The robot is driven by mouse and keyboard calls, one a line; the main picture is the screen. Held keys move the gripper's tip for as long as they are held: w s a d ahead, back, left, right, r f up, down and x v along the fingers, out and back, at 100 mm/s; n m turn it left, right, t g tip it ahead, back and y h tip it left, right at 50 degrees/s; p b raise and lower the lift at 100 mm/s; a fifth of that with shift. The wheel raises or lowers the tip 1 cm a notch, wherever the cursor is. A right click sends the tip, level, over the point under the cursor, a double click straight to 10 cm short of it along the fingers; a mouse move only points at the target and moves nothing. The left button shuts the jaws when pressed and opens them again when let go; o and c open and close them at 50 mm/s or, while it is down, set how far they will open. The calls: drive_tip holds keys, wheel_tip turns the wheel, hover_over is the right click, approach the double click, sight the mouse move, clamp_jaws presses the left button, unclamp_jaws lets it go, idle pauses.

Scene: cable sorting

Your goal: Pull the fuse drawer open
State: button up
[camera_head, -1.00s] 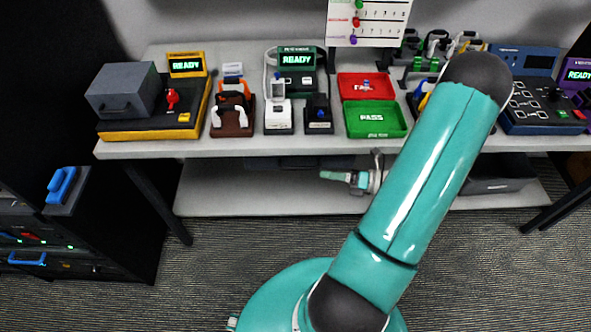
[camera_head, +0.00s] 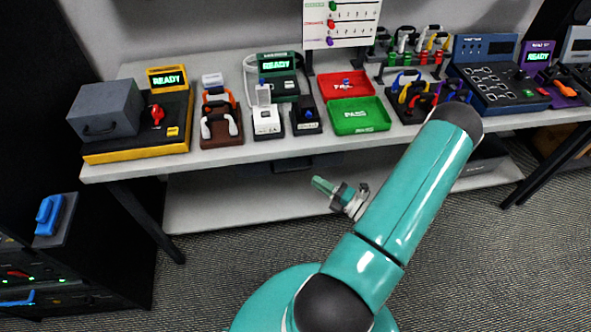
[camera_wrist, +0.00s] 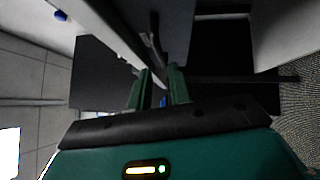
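A dark cabinet stands at the lower left of the head view. A blue bar handle (camera_head: 18,298) is on its front, low down, below a strip with red and green lights. A second blue handle-like part (camera_head: 48,215) is on its upper corner. No label shows which part is the fuse drawer. My gripper (camera_head: 322,185) is in front of the workbench, below its top edge and well to the right of the cabinet. In the wrist view, the two green fingers (camera_wrist: 159,88) stand apart with nothing held between them. A small blue patch shows beyond them.
The grey workbench (camera_head: 250,152) spans the back, with a yellow-based station (camera_head: 140,150), a green tray (camera_head: 360,118) and a red tray (camera_head: 347,84) on it. A lower shelf (camera_head: 230,205) lies beneath. Carpeted floor (camera_head: 215,255) is clear between the cabinet and my base.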

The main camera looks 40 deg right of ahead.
sight(297, 169)
drive_tip(key=x, duration=0.9)
clamp_jaws()
